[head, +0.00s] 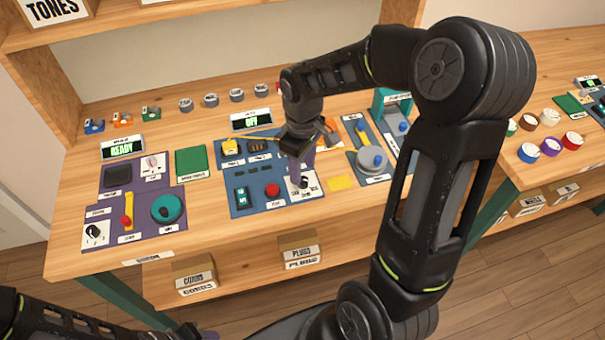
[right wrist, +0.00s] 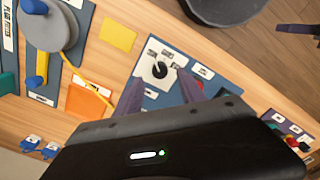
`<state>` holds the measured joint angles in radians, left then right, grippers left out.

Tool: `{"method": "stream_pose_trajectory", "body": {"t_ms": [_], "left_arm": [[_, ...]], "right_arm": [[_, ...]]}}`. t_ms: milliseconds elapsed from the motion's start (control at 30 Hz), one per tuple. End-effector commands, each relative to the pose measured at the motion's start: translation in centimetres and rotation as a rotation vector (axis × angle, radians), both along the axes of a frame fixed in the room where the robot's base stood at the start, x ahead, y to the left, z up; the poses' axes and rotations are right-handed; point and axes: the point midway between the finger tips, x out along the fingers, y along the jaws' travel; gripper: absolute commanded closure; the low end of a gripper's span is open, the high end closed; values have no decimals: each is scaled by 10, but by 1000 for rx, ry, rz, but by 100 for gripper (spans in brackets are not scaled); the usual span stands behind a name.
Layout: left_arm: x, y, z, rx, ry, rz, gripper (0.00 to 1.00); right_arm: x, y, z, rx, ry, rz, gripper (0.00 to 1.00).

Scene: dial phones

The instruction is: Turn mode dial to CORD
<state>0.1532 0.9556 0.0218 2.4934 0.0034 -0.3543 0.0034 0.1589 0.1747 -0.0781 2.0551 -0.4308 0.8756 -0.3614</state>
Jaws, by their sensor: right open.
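A black dial knob (right wrist: 160,69) with a pointer sits on a white plate with small labels, too small to read, in the right wrist view. In the head view the dial (head: 303,183) is at the right of the middle blue panel (head: 240,205), partly hidden by my right gripper (head: 300,165). The right gripper's purple fingers (right wrist: 160,90) are open, one to each side below the knob in the right wrist view. I see no contact with the knob. My left arm is at the bottom left of the head view; its gripper (head: 192,331) barely shows at the lower edge.
A red button (head: 272,189), a green-lit switch (head: 242,196) and a yellow block (head: 230,146) share the panel. A display reading OFF (head: 251,121) stands behind it. The purple panel (head: 135,200) at left has another dial (head: 94,231). A yellow card (head: 339,182) lies to the right.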

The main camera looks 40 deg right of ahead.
Motion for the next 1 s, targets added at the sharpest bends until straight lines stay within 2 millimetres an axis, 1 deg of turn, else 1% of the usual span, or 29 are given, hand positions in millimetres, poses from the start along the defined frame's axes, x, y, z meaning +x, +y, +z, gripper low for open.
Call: {"method": "stream_pose_trajectory", "body": {"t_ms": [33,100,233,333,567,667,1000], "left_arm": [[0,0,2,0,0,0,64],[0,0,2,1,1,0,64],[0,0,3,1,1,1,64],[-1,0,3,2,2,1,64],[-1,0,3,1,1,1,64],[-1,0,3,1,1,1,64],[-1,0,3,1,1,1,64]], "right_arm": [[-2,0,-9,1,6,1,53],[-1,0,-19,0,4,1,53],[0,0,-33,1,1,0,53],[0,0,-38,0,1,0,53],[0,0,-39,0,-1,0,53],[0,0,-38,0,-1,0,60],[0,0,-38,0,-1,0,88]]}}
